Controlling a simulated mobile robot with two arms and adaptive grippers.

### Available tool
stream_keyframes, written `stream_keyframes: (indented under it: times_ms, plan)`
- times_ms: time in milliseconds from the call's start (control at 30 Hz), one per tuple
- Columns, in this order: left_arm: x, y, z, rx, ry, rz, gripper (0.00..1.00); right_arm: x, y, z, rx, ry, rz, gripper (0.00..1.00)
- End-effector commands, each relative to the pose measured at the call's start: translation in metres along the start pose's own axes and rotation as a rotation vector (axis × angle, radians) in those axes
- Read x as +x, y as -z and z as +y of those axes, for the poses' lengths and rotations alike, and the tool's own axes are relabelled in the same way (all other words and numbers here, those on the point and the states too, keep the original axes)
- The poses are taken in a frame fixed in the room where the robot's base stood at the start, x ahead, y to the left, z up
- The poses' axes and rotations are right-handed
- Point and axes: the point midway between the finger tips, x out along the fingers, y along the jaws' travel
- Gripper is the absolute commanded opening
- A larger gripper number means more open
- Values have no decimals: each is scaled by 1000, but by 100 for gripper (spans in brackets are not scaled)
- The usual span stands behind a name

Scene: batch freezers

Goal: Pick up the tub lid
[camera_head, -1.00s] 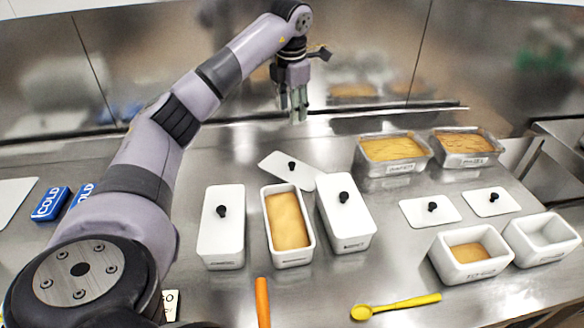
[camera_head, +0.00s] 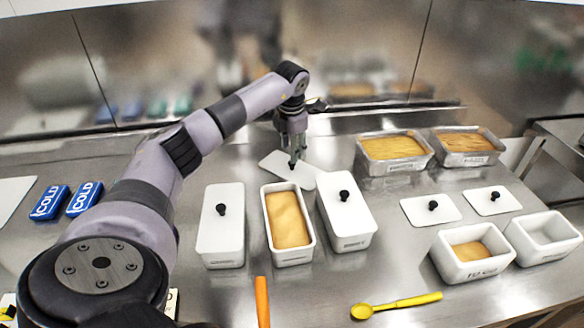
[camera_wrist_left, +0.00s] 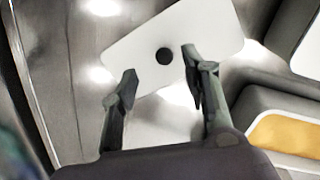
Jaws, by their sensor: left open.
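A loose white tub lid (camera_head: 277,164) with a black knob lies flat on the steel counter, behind the open tub. The lid also shows in the left wrist view (camera_wrist_left: 205,30), with its knob between and just beyond my fingertips. My left gripper (camera_head: 293,162) is open and low over the lid, close to the knob. Whether the fingers touch the lid, I cannot tell. The open white tub (camera_head: 290,258) holds a yellow-tan filling. My right gripper does not show.
White lidded tubs stand left (camera_head: 220,240) and right (camera_head: 347,220) of the open one. Two metal pans (camera_head: 392,167) sit at the back right. Two flat lids (camera_head: 430,212) lie before them. A yellow spoon (camera_head: 400,304) and blue cold packs (camera_head: 50,203) lie on the counter.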

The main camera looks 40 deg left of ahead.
Motion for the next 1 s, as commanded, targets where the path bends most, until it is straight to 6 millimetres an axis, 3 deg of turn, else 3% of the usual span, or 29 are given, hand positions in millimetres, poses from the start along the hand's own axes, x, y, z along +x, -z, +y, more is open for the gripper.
stream_keyframes:
  times_ms: [333, 633, 1000]
  plan:
    - [45, 2, -6, 0, 1, 3, 42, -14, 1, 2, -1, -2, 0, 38]
    - [51, 2, -5, 1, 0, 1, 42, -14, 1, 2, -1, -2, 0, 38]
    - [50, 2, -5, 1, 0, 1, 18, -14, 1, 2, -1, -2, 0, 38]
